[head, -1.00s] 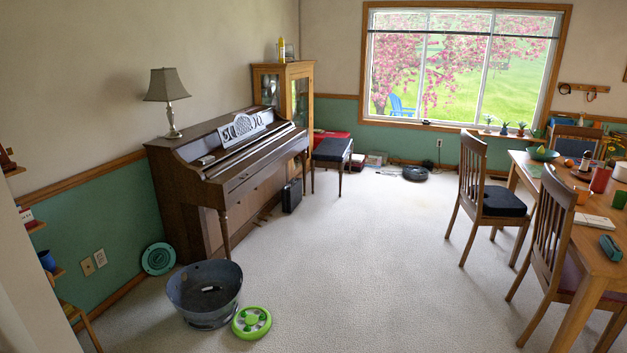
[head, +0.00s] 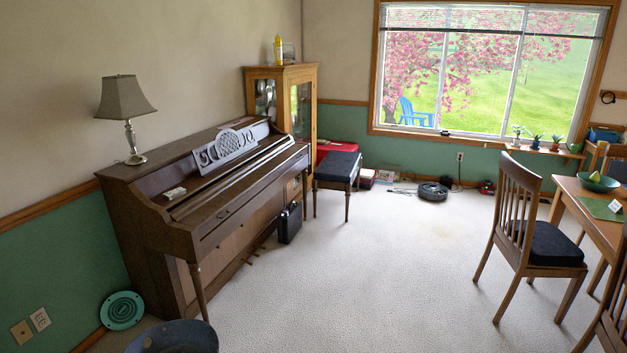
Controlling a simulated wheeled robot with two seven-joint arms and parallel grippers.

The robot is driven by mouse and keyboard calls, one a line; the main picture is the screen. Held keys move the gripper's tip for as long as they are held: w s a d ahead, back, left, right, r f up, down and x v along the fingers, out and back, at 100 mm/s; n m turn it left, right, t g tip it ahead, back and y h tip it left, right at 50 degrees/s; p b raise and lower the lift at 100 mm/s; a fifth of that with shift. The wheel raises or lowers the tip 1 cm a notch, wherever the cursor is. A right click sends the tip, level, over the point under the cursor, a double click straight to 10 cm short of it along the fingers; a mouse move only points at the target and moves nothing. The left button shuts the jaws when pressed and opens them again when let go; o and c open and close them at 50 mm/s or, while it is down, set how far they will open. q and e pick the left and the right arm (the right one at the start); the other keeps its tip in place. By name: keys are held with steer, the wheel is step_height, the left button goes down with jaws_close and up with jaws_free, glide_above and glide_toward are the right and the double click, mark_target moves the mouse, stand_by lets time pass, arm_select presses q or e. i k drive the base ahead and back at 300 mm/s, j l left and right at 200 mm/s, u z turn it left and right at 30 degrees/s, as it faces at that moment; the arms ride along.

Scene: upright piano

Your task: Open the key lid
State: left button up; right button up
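A dark brown upright piano (head: 215,263) stands against the left wall in the head view. Its key lid (head: 238,191) is a long brown panel along the front ledge, and no keys show, so it looks shut. A small pale object (head: 175,193) lies at the left end of the ledge. Neither of my grippers shows in the head view.
A lamp (head: 126,112) stands on the piano top. A grey tub (head: 172,338) and a green disc (head: 122,310) are on the floor at front left. A black case (head: 290,222) and a stool (head: 337,170) stand by the piano's far end. Carpet (head: 370,270) is clear between piano and chair (head: 528,225).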

mark_target(209, 209)
steer(key=i, duration=1.75)
